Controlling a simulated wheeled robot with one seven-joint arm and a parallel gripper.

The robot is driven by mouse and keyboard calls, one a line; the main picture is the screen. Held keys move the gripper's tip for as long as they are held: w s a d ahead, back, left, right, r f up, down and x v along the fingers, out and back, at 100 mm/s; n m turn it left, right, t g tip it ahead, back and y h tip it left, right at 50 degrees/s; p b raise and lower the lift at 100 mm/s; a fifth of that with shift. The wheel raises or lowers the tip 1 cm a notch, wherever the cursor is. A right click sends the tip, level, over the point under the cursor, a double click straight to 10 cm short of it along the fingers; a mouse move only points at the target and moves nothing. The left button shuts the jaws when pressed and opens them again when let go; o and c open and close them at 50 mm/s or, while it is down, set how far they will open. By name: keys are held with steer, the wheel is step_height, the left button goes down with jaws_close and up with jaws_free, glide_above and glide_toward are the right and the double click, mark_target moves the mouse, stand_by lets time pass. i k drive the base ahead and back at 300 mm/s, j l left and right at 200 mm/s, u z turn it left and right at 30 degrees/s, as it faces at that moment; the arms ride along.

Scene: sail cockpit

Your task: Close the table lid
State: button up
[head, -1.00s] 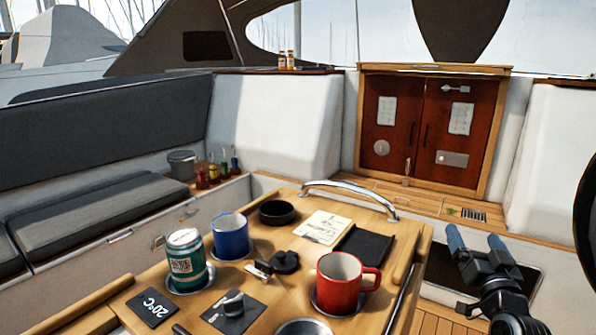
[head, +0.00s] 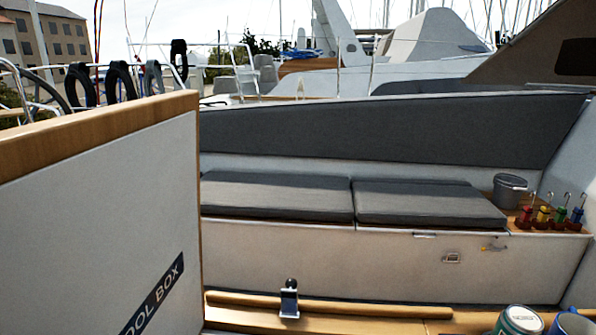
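A large white panel (head: 110,220) with a thick wooden edge stands upright at the left of the head view. It looks like the table lid in a raised position. A dark label on it is cut off and reads "OOL BOX". Its lower end and any hinge are out of frame. A strip of the wooden table (head: 390,326) shows along the bottom, with a raised wooden rail and a small metal fitting with a black knob (head: 289,298). My gripper is out of view.
Behind the table is a bench with grey cushions (head: 277,195). A grey pot (head: 510,190) and several small coloured items stand at the bench's right end.

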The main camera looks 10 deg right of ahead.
mark_target(101, 214)
steer(key=j+z, duration=0.35)
steer(key=j, duration=1.95)
steer(key=i+j+z, duration=0.2)
steer(key=j, duration=0.25)
steer(key=k+l+u, duration=0.15)
steer(key=j+u, duration=0.15)
steer(key=j, duration=0.15)
steer(key=i+j+u, duration=0.1)
steer(key=j, duration=0.35)
steer(key=i+j, duration=0.1)
steer(key=j, duration=0.3)
steer(key=i+j+u, duration=0.15)
steer(key=j, duration=0.25)
